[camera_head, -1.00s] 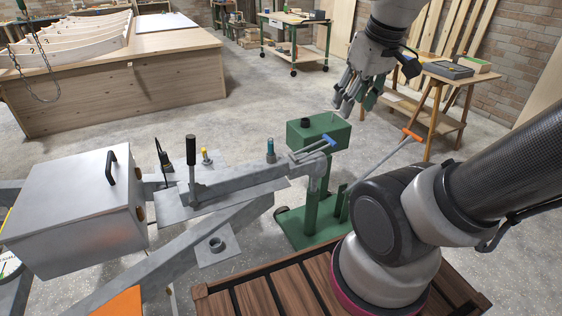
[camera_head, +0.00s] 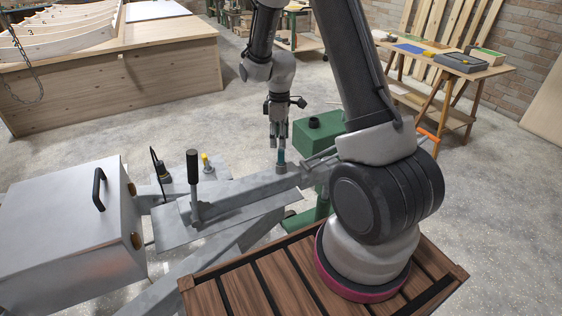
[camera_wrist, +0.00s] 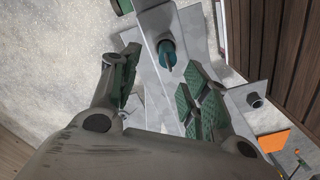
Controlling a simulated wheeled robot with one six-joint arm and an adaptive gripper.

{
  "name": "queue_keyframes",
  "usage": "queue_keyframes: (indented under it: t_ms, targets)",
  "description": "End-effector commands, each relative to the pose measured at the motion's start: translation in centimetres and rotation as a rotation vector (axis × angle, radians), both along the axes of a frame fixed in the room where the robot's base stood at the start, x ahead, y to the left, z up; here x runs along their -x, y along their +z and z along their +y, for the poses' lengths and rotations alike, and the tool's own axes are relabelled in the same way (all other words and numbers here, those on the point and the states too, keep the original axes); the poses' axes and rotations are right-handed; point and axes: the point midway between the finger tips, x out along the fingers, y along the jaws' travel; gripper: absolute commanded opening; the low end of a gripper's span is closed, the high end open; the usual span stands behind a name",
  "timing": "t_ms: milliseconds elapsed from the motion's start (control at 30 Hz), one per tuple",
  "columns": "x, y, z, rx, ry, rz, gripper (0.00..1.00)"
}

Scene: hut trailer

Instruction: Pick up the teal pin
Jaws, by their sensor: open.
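The teal pin (camera_head: 281,157) stands upright in a grey collar on the trailer's grey metal drawbar (camera_head: 250,188). Its teal top also shows in the wrist view (camera_wrist: 167,50), in the upper middle of the picture. My gripper (camera_head: 278,143) points down, right over the pin in the head view, with its fingertips close to the pin's top. In the wrist view my gripper (camera_wrist: 163,70) is open, its green-padded fingers spread left and right, and the pin shows in the gap beyond them. I cannot tell whether any finger touches the pin.
A black-handled lever (camera_head: 193,168) and a yellow-topped pin (camera_head: 206,160) stand left of the teal pin. A green box (camera_head: 318,130) stands behind it to the right. A silver box (camera_head: 70,225) is at left. Open concrete floor lies behind the drawbar.

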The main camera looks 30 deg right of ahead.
Motion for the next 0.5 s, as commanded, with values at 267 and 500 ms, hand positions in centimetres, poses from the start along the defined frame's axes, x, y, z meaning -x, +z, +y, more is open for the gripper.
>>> queue_keyframes:
  t_ms: [267, 500]
  targets:
    - [1.0, -4.0, 0.1, 0.001, -0.001, 0.004, 0.46]
    - [1.0, -6.2, 0.1, 0.0, -0.002, 0.0, 0.46]
